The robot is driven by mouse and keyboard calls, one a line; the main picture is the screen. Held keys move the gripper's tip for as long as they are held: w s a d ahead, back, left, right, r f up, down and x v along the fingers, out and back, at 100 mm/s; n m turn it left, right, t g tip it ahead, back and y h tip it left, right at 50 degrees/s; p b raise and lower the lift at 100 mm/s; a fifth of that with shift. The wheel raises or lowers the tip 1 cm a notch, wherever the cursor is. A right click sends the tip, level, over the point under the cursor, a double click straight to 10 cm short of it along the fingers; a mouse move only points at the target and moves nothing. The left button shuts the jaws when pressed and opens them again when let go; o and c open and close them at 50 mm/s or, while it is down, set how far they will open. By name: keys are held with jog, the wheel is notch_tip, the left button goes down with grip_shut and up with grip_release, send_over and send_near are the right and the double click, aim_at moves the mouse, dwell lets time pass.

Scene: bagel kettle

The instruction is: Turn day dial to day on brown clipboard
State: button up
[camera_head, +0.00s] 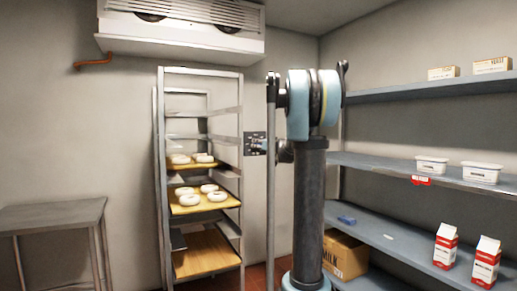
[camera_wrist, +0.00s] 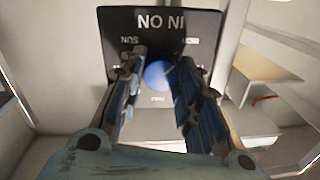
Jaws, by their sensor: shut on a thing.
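A dark panel with white lettering (camera_wrist: 210,22) fills the top of the wrist view. Its large text appears upside down, and smaller labels sit around a round blue dial (camera_wrist: 158,74). My gripper (camera_wrist: 159,72) has one finger on each side of the dial and is shut on it. The fingers hide the dial's sides, and I cannot read where it points. I cannot make out a brown clipboard in either view.
The tall rack (camera_head: 200,71) holds wooden trays with several bagels (camera_head: 188,200). A grey table (camera_head: 50,215) stands at left. Shelves (camera_head: 390,170) at right carry white tubs (camera_head: 431,165), cartons (camera_head: 446,246) and boxes (camera_head: 345,256). A cooling unit (camera_head: 180,35) hangs above.

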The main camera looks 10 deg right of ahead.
jog(key=shift+m, duration=0.4)
jog(key=shift+s+f+m+t+h, duration=0.1)
jog(key=shift+m+t+h, duration=0.1)
jog(key=shift+m, duration=2.75)
jog(key=shift+w+f+m+t+h, duration=0.1)
jog(key=shift+m+t+h, duration=0.1)
jog(key=shift+m, duration=2.8)
jog(key=shift+s+f+m+t+h, duration=0.1)
jog(key=shift+m+t, duration=0.1)
jog(key=shift+m, duration=2.75)
jog(key=o, duration=1.1)
